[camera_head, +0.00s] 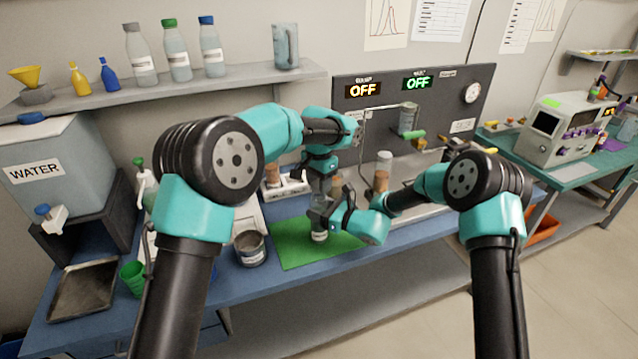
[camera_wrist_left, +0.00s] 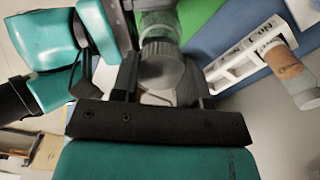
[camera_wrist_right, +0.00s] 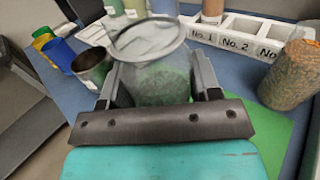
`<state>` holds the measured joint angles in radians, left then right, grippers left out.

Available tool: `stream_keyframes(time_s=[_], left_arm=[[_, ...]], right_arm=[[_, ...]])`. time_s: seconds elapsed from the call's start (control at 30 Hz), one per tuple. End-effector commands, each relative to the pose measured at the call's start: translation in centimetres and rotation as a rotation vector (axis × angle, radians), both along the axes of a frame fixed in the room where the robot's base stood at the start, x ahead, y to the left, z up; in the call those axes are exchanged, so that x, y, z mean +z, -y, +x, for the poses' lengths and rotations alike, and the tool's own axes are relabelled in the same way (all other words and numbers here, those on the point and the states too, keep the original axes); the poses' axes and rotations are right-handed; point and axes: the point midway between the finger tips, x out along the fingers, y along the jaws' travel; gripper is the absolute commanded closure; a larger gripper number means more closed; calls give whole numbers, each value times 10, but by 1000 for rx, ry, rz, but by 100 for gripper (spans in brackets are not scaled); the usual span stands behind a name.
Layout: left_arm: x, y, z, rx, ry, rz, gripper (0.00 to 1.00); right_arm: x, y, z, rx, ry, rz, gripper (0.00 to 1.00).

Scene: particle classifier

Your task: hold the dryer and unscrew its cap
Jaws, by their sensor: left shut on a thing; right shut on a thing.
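The dryer (camera_head: 320,235) is a clear glass vessel standing upright over the green mat. My right gripper (camera_head: 331,213) is shut around its body from the side. In the right wrist view the glass body (camera_wrist_right: 155,82) sits between both fingers, with a round rim on top. My left gripper (camera_head: 321,167) points down above it and is shut on the grey cap. In the left wrist view the cap (camera_wrist_left: 163,65) is between the fingers, in line with the glass beyond. I cannot tell whether cap and body touch.
The green mat (camera_head: 290,250) lies on the blue bench. A metal cup (camera_head: 250,248) stands to its left. A white numbered rack (camera_wrist_right: 235,35) is behind the dryer. Corked tubes (camera_head: 381,180) stand to the right, near the panel reading OFF (camera_head: 440,115). A water tank (camera_head: 60,165) is far left.

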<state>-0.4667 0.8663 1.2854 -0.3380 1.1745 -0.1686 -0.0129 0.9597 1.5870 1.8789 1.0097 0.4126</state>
Motion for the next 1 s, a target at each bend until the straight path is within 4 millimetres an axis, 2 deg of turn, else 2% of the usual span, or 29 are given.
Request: stream_keyframes(time_s=[0.3,0.6,0.63,0.9,1.0], left_arm=[[33,1,0,0,1,-1,87],[37,0,0,0,1,-1,87],[37,0,0,0,1,-1,87],[37,0,0,0,1,-1,87],[37,0,0,0,1,-1,87]], right_arm=[[0,0,0,0,0,0,100],[0,0,0,0,0,0,100],[0,0,0,0,0,0,41],[0,0,0,0,0,0,15],[0,0,0,0,0,0,13]])
